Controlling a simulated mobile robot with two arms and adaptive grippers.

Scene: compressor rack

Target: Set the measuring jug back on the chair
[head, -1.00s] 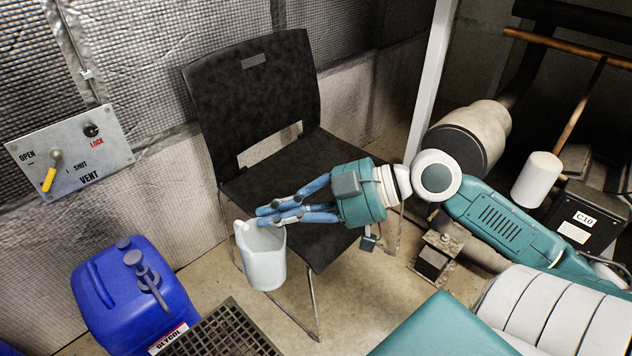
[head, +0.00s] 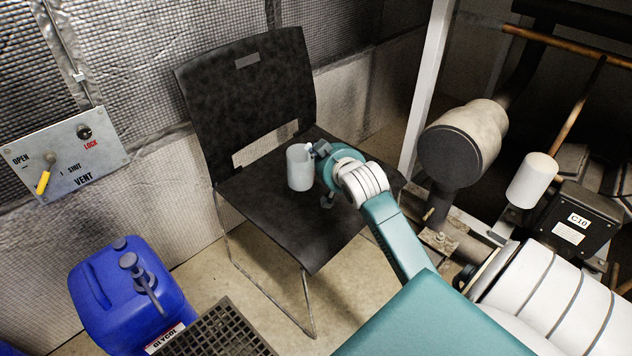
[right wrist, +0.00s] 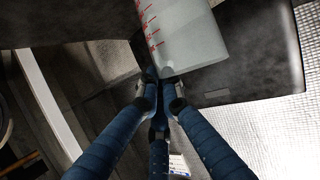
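The white measuring jug (head: 300,168) is upright over the middle of the seat of the black chair (head: 285,225). I cannot tell whether its base touches the seat. My right gripper (head: 318,150) reaches in from the right and is mostly hidden behind its own wrist. In the right wrist view its blue fingers (right wrist: 163,82) come together at the jug's handle side, and the jug (right wrist: 190,35) shows red graduation marks. The fingers look shut on the handle, which they largely hide. My left gripper is not in view.
A blue glycol can (head: 125,300) and a floor grate (head: 215,335) are left of the chair. A vent panel (head: 65,155) is on the wall. Pipework with a large cylinder (head: 460,145) and a black C10 box (head: 575,225) stand at right. The front of the seat is clear.

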